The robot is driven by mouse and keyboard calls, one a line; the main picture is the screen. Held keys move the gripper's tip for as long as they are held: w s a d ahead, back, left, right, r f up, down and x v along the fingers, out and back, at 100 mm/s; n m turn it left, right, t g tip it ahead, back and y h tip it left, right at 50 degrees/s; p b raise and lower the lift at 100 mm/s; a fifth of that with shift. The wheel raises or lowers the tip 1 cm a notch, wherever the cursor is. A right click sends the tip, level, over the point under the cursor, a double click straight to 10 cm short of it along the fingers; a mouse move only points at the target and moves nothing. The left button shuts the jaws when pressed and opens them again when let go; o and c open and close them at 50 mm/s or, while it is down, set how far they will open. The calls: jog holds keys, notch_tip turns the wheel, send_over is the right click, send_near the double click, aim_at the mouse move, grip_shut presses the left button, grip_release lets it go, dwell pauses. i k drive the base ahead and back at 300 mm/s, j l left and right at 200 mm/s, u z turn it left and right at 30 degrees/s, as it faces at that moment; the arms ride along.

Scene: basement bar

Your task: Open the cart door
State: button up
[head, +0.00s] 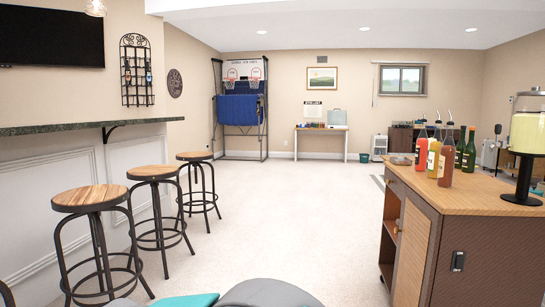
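The cart (490,250) stands at the right, with a light wood top and dark brown sides. A slatted light wood door (414,250) is on its left-facing front, seen at a steep angle. It looks shut, flush with the front; its bottom edge is cut off by the frame. An open shelf section (391,228) is beside the door, on its far side. A black latch-like fitting (457,261) is on the cart's near side panel. My gripper is not in view; only grey and teal parts of my body show at the bottom edge.
Sauce bottles (434,150), green bottles (468,150) and a drink dispenser (526,145) stand on the cart top. Several stools (90,198) line the bar (80,130) at the left. The pale floor (290,210) between stools and cart is clear.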

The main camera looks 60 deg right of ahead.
aim_at(419, 230)
jog(key=z, duration=0.45)
jog(key=l+z, duration=0.1)
jog(key=z, duration=0.4)
jog(key=i+z, duration=0.1)
jog(key=z, duration=0.35)
jog(key=l+z, duration=0.1)
jog(key=z, duration=0.85)
jog(key=i+z, duration=0.3)
jog(key=z, duration=0.15)
jog(key=i+j+z, duration=0.15)
jog(key=i+z, duration=0.15)
jog(key=z, duration=0.15)
jog(key=i+j+z, duration=0.2)
jog(key=z, duration=0.25)
jog(key=i+j+z, duration=0.3)
jog(key=z, duration=0.2)
jog(key=i+j+z, duration=0.15)
jog(key=j+z, duration=0.3)
jog(key=i+j, duration=0.15)
jog(key=j, duration=0.3)
jog(key=i+j+z, duration=0.1)
jog(key=j, duration=0.3)
jog(key=i+j, duration=0.15)
jog(key=j, duration=0.3)
jog(key=i+j+z, duration=0.1)
jog(key=j, duration=0.35)
jog(key=i+j, duration=0.1)
jog(key=j, duration=0.35)
jog(key=i+j+z, duration=0.1)
jog(key=j, duration=0.35)
